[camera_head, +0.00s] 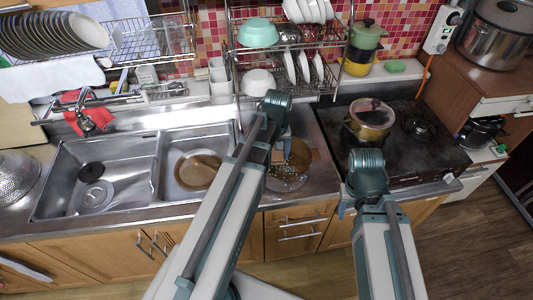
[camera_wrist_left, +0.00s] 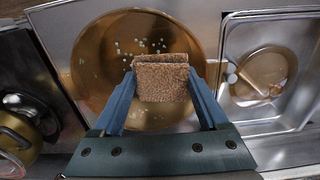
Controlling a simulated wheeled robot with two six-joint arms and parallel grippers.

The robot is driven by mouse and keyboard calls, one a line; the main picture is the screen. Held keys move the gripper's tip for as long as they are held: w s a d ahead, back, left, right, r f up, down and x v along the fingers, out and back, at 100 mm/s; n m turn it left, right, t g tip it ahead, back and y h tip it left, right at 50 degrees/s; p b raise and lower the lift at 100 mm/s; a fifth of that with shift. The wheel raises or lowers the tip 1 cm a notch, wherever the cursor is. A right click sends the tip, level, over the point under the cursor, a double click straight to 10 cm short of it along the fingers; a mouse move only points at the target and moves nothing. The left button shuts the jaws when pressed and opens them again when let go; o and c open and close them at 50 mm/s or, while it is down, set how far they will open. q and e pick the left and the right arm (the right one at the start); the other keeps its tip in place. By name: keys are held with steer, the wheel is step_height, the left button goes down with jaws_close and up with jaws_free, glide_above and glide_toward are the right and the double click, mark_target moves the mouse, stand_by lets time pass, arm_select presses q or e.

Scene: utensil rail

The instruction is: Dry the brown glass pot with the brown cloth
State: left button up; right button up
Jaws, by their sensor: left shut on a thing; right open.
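The brown glass pot (camera_head: 299,158) sits on the steel counter between the sink and the stove. In the left wrist view the pot (camera_wrist_left: 95,55) shows as a wide, round amber vessel with pale droplets on its inside. My left gripper (camera_head: 279,150) is over the pot, shut on the folded brown cloth (camera_wrist_left: 163,82). The cloth is between the fingertips (camera_wrist_left: 160,70) and overlaps the pot's middle in view; whether it touches the glass cannot be told. My right gripper (camera_head: 346,208) is open in front of the stove edge, mostly hidden by its own wrist.
A brown round glass piece (camera_head: 198,170) lies in the right sink basin. A lidded gold-brown pot (camera_head: 371,120) stands on the stove (camera_head: 420,150). A two-tier dish rack (camera_head: 300,45) rises behind the counter. A red cloth (camera_head: 88,115) hangs at the left.

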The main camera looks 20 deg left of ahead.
arm_select(q)
steer(key=shift+w+d+f, duration=0.4)
steer(key=shift+d+f, duration=0.1)
steer(key=shift+b, duration=0.3)
